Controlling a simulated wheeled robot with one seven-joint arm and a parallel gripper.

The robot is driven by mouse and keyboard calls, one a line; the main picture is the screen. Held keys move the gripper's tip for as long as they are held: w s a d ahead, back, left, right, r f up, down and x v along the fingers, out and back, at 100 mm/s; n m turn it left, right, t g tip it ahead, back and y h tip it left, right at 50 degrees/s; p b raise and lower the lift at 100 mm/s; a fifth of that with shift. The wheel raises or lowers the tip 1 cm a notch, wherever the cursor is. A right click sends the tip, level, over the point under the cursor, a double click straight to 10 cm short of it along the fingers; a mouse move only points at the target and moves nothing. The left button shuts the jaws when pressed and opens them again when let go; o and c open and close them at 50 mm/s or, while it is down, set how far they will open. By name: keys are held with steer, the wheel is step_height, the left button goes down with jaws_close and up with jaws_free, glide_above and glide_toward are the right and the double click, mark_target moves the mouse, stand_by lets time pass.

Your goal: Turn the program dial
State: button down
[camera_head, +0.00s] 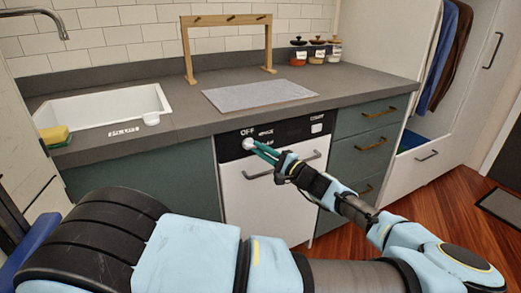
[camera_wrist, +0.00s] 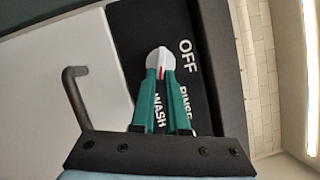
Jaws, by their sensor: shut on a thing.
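The program dial (camera_wrist: 158,58) is a small white knob with a red mark on the black control panel (camera_wrist: 212,72) of a white dishwasher. In the head view the dial (camera_head: 248,143) sits near the panel's left end. The words OFF, RINSE and WASH are printed around it in the wrist view. My gripper (camera_wrist: 160,72) has green fingers closed on the two sides of the dial. It also shows in the head view (camera_head: 257,146), reaching in from the right. The fingers cover part of the dial. The red mark shows between the fingertips.
The dishwasher's bar handle (camera_head: 285,166) sticks out just below the panel. The grey countertop (camera_head: 190,112) overhangs above it. A wooden rack (camera_head: 188,55), a grey mat (camera_head: 259,95), a sink (camera_head: 100,108) and several jars (camera_head: 317,50) are up on the counter. Green drawers (camera_head: 368,140) stand to the right.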

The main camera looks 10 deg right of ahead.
steer(key=shift+f+m+t, duration=0.2)
steer(key=shift+m+t, duration=0.3)
steer(key=shift+m, duration=0.6)
steer(key=c, duration=0.9)
jaws_free()
steer(key=shift+a, duration=0.1)
steer(key=b+v, duration=0.2)
steer(key=v, duration=0.9)
steer(key=shift+w+a, duration=0.1)
steer(key=shift+a, duration=0.05)
